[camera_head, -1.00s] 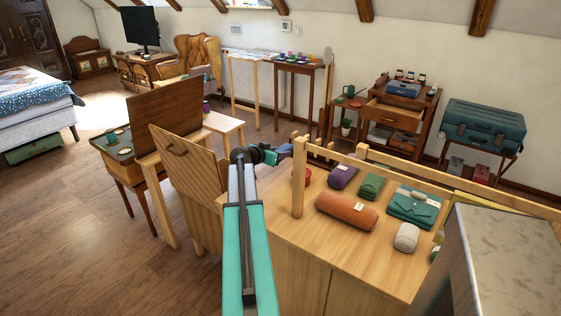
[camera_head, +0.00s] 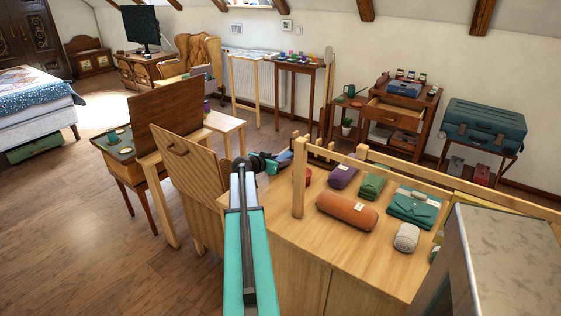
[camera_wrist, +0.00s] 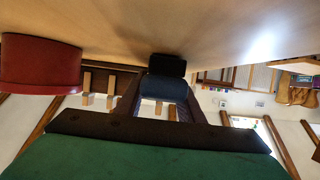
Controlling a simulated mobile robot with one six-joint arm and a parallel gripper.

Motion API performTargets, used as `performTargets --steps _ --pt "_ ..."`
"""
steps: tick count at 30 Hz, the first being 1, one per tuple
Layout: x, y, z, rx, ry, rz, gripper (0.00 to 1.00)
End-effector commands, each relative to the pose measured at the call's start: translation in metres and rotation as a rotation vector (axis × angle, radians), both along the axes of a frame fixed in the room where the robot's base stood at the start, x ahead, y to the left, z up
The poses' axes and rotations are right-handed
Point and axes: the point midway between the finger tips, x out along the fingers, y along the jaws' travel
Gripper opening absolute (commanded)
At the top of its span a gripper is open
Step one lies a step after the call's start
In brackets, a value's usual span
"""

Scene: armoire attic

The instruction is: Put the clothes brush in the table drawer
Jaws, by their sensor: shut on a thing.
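In the head view the held piece is too small to make out. The wooden side table (camera_head: 436,98) stands by the back wall, right of centre, far from my gripper. Its upper drawer (camera_head: 396,117) is pulled out.
A red pot (camera_head: 307,177) stands close to my gripper, also in the wrist view (camera_wrist: 40,64). A teal suitcase (camera_head: 484,126) is at right. Open floor (camera_head: 70,220) is at left.

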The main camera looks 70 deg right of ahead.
Motion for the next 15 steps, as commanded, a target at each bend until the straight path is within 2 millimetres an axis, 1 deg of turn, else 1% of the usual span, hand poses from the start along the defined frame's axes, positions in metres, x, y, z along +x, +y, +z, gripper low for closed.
performTargets --steps 11,12,15 --pt "-0.0003 -0.0001 -0.0031 -0.001 0.0 0.0 0.1" --pt "-0.0003 -0.0001 -0.0027 0.0 0.0 -0.001 0.38" --pt "-0.0004 -0.0001 -0.0022 0.0 0.0 -0.001 0.53"
